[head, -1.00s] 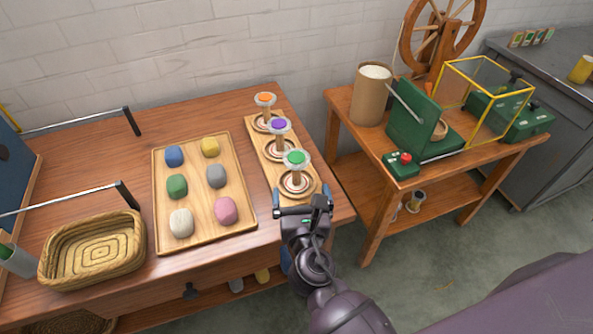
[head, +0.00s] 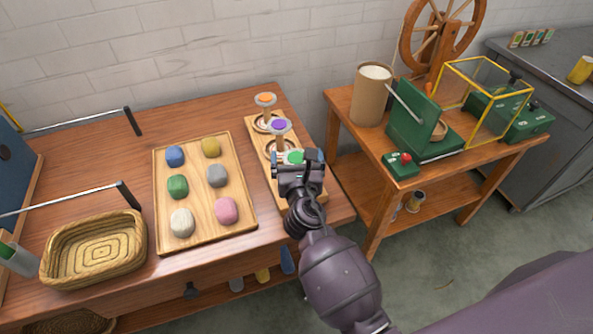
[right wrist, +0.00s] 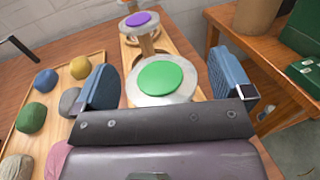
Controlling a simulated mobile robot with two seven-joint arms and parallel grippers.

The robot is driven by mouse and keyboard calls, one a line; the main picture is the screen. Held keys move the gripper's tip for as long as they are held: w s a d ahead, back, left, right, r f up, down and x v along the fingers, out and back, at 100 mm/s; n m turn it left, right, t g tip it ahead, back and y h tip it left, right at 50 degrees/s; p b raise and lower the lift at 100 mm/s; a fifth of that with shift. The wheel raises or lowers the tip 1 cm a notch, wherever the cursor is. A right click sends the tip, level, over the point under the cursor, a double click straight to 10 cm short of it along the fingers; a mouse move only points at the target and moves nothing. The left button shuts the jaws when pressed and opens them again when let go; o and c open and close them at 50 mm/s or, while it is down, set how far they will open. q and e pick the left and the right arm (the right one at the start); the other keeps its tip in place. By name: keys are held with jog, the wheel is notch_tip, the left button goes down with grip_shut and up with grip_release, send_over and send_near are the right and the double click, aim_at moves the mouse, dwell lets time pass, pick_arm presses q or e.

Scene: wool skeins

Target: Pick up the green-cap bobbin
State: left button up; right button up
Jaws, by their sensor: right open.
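The green-cap bobbin (head: 295,156) stands on the near end of the wooden bobbin board (head: 253,128), mostly hidden behind my right gripper in the head view. In the right wrist view its green cap on a pale disc (right wrist: 160,77) lies between the two blue-padded fingers. My right gripper (head: 298,158) is open, with a finger on either side of the cap; I cannot tell whether they touch it. The purple-cap bobbin (head: 279,127) and orange-cap bobbin (head: 265,100) stand farther back on the board. My left gripper is not in view.
A wooden tray (head: 247,222) with several coloured wool skeins lies to the left of the board. A woven basket (head: 92,247) sits farther left. A second wooden table (head: 345,109) with a green device (head: 412,125) and a cardboard cylinder (head: 371,98) stands to the right.

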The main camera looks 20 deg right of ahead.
jog(key=shift+w, duration=0.15)
jog(key=c, duration=1)
jog(key=shift+c, duration=0.2)
jog(key=shift+r, duration=0.15)
